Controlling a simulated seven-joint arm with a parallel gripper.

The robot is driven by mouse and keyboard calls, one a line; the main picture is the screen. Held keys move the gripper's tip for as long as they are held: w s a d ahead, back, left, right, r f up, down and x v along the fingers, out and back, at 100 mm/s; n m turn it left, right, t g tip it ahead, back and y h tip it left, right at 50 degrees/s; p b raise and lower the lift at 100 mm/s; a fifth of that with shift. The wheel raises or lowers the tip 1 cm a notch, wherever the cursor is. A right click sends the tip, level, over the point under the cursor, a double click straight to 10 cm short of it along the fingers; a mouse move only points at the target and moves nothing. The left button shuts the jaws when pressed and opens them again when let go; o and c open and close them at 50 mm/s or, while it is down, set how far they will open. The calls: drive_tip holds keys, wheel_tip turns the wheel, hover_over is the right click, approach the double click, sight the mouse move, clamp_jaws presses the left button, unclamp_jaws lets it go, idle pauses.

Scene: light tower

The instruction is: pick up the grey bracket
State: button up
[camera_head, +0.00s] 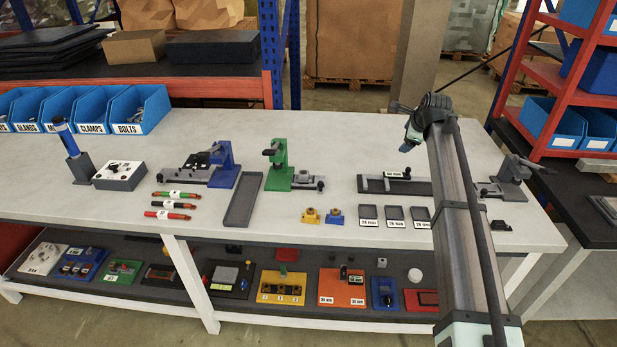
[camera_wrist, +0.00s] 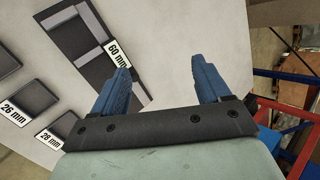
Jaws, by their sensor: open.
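No part is plainly marked as the grey bracket, and I cannot tell for sure which one it is. Grey pieces (camera_wrist: 92,58) lie across a long dark tray labelled 60 mm (camera_wrist: 82,38) in the wrist view. That tray (camera_head: 418,187) is right of centre on the bench in the head view. Another grey piece (camera_head: 302,179) sits at the green clamp fixture (camera_head: 277,170). My gripper (camera_wrist: 160,85) is open with nothing between its blue fingers. In the head view my gripper (camera_head: 408,143) hangs above the bench, behind the 60 mm tray and apart from it.
Small labelled trays (camera_head: 395,214) stand in front of the long tray. A dark vise (camera_head: 510,172) is at the right end. A blue press (camera_head: 222,163), an empty grey tray (camera_head: 244,200) and a blue-topped post (camera_head: 70,148) stand leftward. The bench top (camera_head: 340,140) behind the fixtures is clear.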

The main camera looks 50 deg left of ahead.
drive_tip(key=s+a+m+g, duration=0.1)
drive_tip(key=s+a+g, duration=0.3)
drive_tip(key=s+a, duration=0.85)
drive_tip(key=m+g+h, duration=0.1)
drive_tip(key=g+h, duration=0.1)
approach(302, 172)
drive_tip(key=x, duration=0.3)
drive_tip(key=shift+s+d+f, duration=0.1)
drive_tip(key=shift+s+f, duration=0.2)
drive_tip(key=shift+w+x, duration=0.15)
drive_tip(key=shift+x, duration=1.2)
drive_tip(key=shift+w+x, duration=0.15)
drive_tip(key=shift+x, duration=1.15)
drive_tip(key=shift+c, duration=0.2)
